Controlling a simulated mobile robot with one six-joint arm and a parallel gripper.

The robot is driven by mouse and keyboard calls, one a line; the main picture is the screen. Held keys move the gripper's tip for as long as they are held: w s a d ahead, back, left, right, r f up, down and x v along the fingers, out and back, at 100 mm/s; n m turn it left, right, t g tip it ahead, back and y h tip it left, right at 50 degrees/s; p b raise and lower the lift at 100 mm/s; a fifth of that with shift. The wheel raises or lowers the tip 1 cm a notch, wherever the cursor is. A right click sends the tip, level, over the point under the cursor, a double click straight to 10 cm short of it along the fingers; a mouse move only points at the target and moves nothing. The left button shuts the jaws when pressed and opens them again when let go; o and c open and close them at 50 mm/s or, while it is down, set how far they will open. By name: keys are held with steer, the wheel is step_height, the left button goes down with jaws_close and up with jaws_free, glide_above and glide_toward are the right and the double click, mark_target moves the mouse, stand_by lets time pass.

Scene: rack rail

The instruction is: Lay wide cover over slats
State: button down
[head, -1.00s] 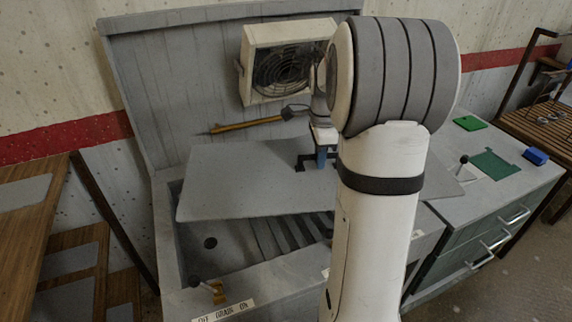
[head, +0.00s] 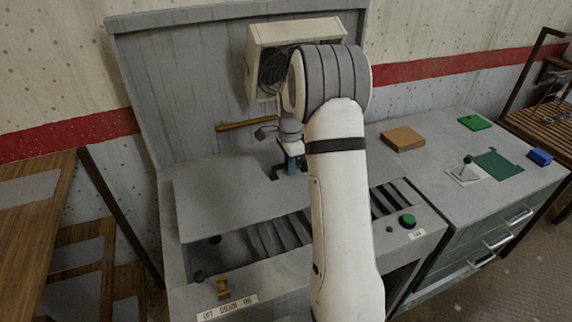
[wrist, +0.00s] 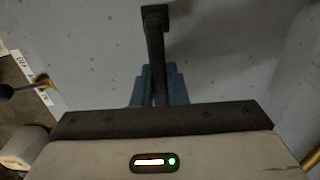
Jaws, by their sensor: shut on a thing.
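The wide cover (head: 225,196) is a flat grey panel with a black handle (wrist: 155,50) on top. My gripper (head: 290,165) is shut on that handle, and its blue fingers (wrist: 160,88) show on it in the wrist view. The cover spans the back and left of the grey basin, over part of the slats (head: 275,236). Dark slats still show along its front edge and to the right of my arm. Whether the cover rests on the slats or hangs just above them, I cannot tell. My arm hides its right front part.
A raised lid (head: 190,95) with a fan box (head: 293,45) and a wooden-handled tool (head: 248,124) stands behind. A drain lever (head: 205,278) and a green button (head: 407,220) are on the front rim. A tan block (head: 402,139) lies on the right counter.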

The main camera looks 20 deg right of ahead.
step_height(320, 180, down, 9)
steer(key=b, duration=0.5)
steer(key=shift+f+b, duration=0.15)
steer(key=shift+b, duration=0.25)
steer(key=shift+w+f+b, duration=0.1)
steer(key=shift+f+b, duration=0.2)
steer(key=shift+f, duration=0.05)
stand_by(0.5)
steer(key=c, duration=1.4)
jaws_free()
steer(key=shift+o, duration=0.2)
